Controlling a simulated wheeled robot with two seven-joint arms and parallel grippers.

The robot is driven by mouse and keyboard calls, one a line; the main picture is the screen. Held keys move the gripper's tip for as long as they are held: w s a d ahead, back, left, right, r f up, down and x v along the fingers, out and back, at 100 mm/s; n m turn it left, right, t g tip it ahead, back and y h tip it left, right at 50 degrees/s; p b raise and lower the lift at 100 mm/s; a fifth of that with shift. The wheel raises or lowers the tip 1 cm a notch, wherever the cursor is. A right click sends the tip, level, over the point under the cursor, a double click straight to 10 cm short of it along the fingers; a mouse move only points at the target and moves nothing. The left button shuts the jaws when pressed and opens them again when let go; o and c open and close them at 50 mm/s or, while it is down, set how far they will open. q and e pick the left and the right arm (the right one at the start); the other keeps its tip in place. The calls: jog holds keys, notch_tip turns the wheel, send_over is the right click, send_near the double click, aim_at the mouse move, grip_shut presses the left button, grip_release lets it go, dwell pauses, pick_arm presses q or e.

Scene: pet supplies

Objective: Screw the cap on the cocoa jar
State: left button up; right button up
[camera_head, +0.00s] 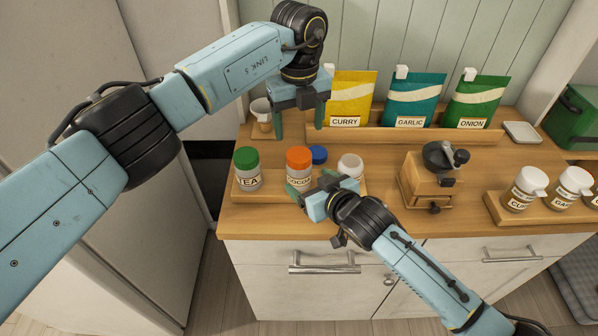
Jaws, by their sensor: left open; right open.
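The cocoa jar (297,182) stands in the wooden tray (245,195), its label partly hidden. An orange cap (299,158) sits on top of it; I cannot tell how tightly. My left gripper (299,122) is open and empty, fingers pointing down, above and behind the orange cap. My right gripper (303,190) is open low at the front of the cocoa jar, its fingers close beside the jar. I cannot tell whether they touch it.
A tea jar (247,175) with a green cap stands to the left. A blue cap (318,155) lies behind, and an uncapped jar (350,168) stands to the right. A wooden grinder (428,180) stands further right. Curry, garlic and onion pouches (413,98) line the back.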

aim_at(299, 154)
jog(key=shift+x, duration=2.95)
grip_shut()
pick_arm(q)
jog(key=shift+f, duration=4.05)
